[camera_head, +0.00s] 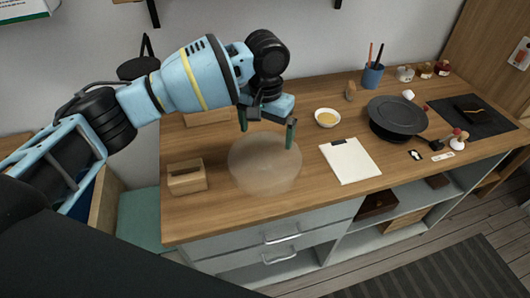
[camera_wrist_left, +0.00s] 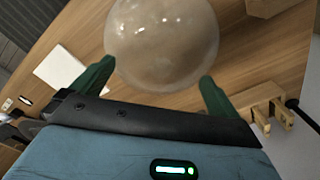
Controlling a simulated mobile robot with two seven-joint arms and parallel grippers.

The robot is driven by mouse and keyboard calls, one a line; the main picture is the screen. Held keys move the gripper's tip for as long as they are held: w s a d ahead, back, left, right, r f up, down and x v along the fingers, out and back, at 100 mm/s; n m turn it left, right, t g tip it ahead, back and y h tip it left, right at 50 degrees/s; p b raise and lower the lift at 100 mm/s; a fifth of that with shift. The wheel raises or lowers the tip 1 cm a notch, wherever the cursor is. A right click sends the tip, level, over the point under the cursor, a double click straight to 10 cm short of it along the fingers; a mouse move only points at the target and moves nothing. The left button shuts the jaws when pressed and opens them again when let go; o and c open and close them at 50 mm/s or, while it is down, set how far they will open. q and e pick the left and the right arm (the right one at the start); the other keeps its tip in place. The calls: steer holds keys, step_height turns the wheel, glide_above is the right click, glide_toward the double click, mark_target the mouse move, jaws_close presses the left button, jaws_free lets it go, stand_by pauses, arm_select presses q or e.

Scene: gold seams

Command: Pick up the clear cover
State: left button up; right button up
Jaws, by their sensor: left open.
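The clear cover (camera_head: 265,165) is a see-through, hazy dome standing on the wooden worktop, left of the white clipboard. In the left wrist view the dome (camera_wrist_left: 162,45) fills the top middle. My left gripper (camera_head: 268,139) is above the far side of the cover with its green fingers spread. In the left wrist view the open fingers (camera_wrist_left: 152,84) are on either side of the dome's near edge, with nothing held between them. I cannot tell whether a finger touches the dome. My right gripper is not in view.
A wooden box (camera_head: 186,179) stands left of the cover. The clipboard (camera_head: 350,160) and a small bowl (camera_head: 327,118) are to its right. Farther right are a dark round turntable (camera_head: 397,117), a blue pen cup (camera_head: 372,76) and a black mat (camera_head: 474,117). The worktop in front of the cover is clear.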

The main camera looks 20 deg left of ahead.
mark_target(265, 140)
arm_select(q)
step_height(265, 140, down, 4)
steer(key=shift+a+r, duration=0.15)
steer(key=shift+r, duration=0.05)
